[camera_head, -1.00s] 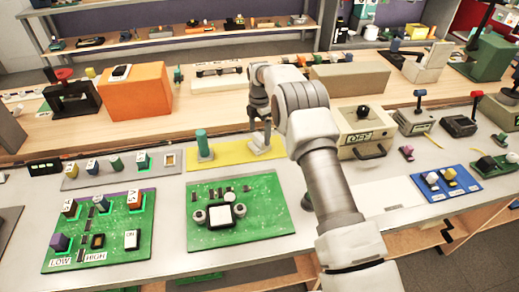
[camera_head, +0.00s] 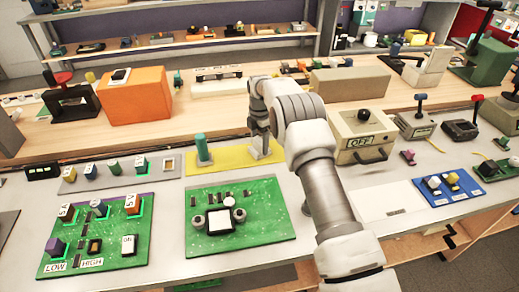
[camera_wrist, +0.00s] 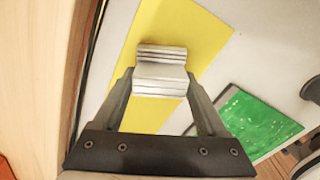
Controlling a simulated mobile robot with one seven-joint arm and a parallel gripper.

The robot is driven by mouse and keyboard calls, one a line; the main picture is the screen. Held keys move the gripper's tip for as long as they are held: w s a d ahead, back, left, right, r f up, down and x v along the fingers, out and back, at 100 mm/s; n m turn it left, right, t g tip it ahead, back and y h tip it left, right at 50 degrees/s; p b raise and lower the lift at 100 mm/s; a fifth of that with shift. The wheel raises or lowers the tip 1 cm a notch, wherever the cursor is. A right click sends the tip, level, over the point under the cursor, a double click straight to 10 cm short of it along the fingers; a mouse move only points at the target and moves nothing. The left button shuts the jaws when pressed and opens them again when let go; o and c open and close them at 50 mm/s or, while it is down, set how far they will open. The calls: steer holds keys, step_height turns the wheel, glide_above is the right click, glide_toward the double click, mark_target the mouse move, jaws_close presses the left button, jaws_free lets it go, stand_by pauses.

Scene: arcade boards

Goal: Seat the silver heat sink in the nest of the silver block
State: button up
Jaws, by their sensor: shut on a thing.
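The silver heat sink (camera_wrist: 160,72), a small ribbed pale block, is between the fingers of my gripper (camera_wrist: 160,90) in the wrist view. My gripper is shut on it. In the head view my gripper (camera_head: 261,148) is at the right part of the yellow mat (camera_head: 228,160), with the heat sink low at the mat. I cannot tell whether it touches the mat. A pale square block (camera_head: 219,217) with dark edging and round posts at its sides sits on the middle green board (camera_head: 262,225). It may be the silver block; its nest cannot be made out.
A teal cylinder (camera_head: 201,150) stands on the mat left of my gripper. The OFF box (camera_head: 362,136) stands to the right. A left green board (camera_head: 70,251) carries labelled blocks. A strip with several cylinders (camera_head: 120,175) lies behind it.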

mark_target(260, 141)
jaws_close()
steer(key=shift+r+p, duration=1.2)
steer(key=shift+r, duration=1.35)
steer(key=shift+s, duration=0.1)
